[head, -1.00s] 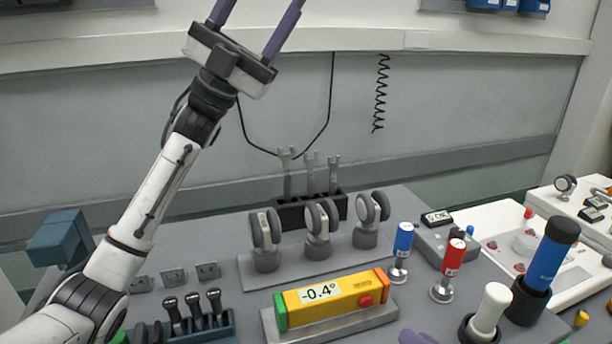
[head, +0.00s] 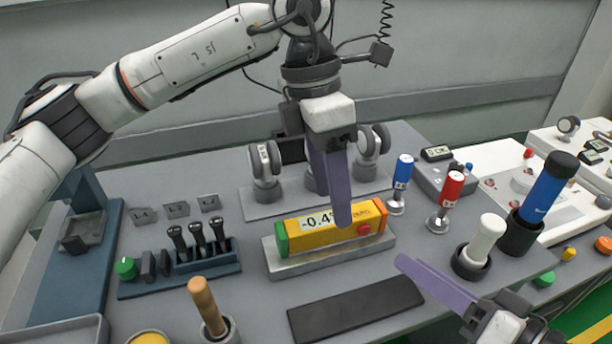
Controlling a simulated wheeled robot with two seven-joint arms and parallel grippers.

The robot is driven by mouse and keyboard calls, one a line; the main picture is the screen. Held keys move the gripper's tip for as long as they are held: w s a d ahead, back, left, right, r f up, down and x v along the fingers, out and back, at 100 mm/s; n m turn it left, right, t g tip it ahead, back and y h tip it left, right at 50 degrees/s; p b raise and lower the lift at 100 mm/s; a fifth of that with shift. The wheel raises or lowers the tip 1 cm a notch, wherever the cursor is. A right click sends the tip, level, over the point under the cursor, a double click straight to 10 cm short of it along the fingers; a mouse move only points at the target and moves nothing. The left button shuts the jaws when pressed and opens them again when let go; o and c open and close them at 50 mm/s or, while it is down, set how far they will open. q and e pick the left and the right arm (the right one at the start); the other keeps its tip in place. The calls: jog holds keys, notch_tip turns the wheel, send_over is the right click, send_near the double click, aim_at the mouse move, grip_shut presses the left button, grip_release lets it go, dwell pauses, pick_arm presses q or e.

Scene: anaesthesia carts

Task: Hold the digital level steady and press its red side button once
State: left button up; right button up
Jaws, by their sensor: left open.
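The digital level (head: 300,243) is a yellow bar with green and orange ends and a display, partly covered, starting "-0.4". It lies on a grey metal block (head: 330,262). Its red button (head: 365,229) is on the front face near the right end and is uncovered. My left gripper (head: 342,222) points down from above at the level's middle, open; its purple fingers overlap in this view and cover part of the display. I cannot tell if they touch the level. My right gripper (head: 402,262) is low at right, its purple finger pointing left, apart from the level.
Caster wheels (head: 265,170) stand behind the level. Blue (head: 402,170) and red (head: 451,188) capped pieces and a white-topped cylinder (head: 487,236) stand to the right. A dark mat (head: 355,308) lies in front, with a wooden handle (head: 205,303) at front left.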

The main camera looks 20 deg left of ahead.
aim_at(306, 224)
pick_arm(q)
jog(key=a, duration=0.1)
jog(key=a+y, duration=0.1)
jog(key=w+a+y, duration=0.1)
jog(key=shift+a+f+t, duration=0.3)
jog(key=shift+f, duration=0.05)
jog(key=shift+a+f, duration=0.25)
jog(key=shift+a, duration=0.05)
notch_tip(306, 224, down, 10)
jog(key=c, duration=1.2)
jog(key=shift+w, duration=0.1)
jog(key=shift+c, duration=0.6)
pick_arm(e)
grip_shut()
